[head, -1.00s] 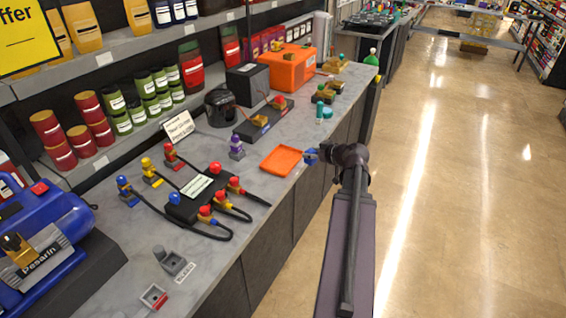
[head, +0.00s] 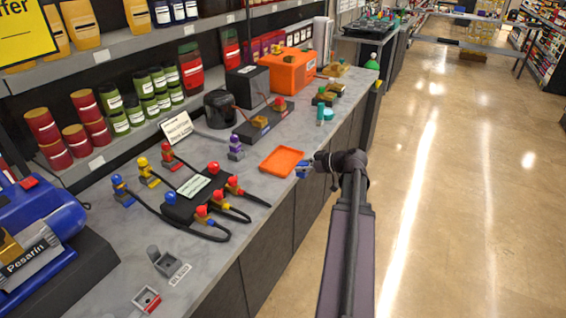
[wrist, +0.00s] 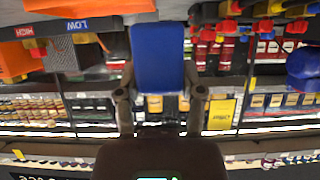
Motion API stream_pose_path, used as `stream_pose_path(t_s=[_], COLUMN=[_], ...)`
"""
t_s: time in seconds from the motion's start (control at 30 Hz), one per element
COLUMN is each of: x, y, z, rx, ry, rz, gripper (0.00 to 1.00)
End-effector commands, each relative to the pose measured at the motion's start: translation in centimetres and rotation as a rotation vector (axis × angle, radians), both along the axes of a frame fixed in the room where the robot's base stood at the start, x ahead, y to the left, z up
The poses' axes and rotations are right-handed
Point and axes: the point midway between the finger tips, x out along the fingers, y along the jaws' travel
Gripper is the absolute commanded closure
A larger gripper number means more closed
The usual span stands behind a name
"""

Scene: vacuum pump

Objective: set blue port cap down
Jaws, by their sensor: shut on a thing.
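The blue port cap (wrist: 158,55) is held between the two fingers of my gripper (wrist: 160,95) in the wrist view and fills the upper middle. In the head view my gripper (head: 308,166) is at the counter's front edge, just right of the orange tray (head: 268,169). The blue cap (head: 302,166) shows there as a small blue shape at the fingertips, beside the tray's right rim. I cannot tell whether it touches the tray or counter. The tray looks empty.
Left of the tray stand a purple-topped fitting (head: 235,149) and a black manifold (head: 190,205) with coloured caps and hoses. Behind are a black box with a red knob (head: 262,122) and an orange case (head: 290,72). Open floor (head: 440,200) lies right of the counter.

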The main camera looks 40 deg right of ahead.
Motion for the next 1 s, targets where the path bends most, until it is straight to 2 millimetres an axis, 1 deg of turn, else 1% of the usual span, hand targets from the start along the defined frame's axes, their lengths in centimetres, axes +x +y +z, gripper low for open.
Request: stream_pose_path(t_s=[0.17, 0.27, 0.8, 0.9, 1.0], x=[1.2, 2.5, 12.2, 13.3, 14.0], y=[-0.4, -0.8, -3.1, -3.3, -3.6], z=[-0.2, -0.3, -1.2, -1.3, -1.4], rx=[0.000, 0.000, 0.001, 0.000, -0.001], ry=[0.000, 0.000, 0.000, 0.000, 0.000], rz=[0.001, 0.000, 0.000, -0.002, -0.004], gripper=[0.97, 0.97, 0.97, 0.97, 0.97])
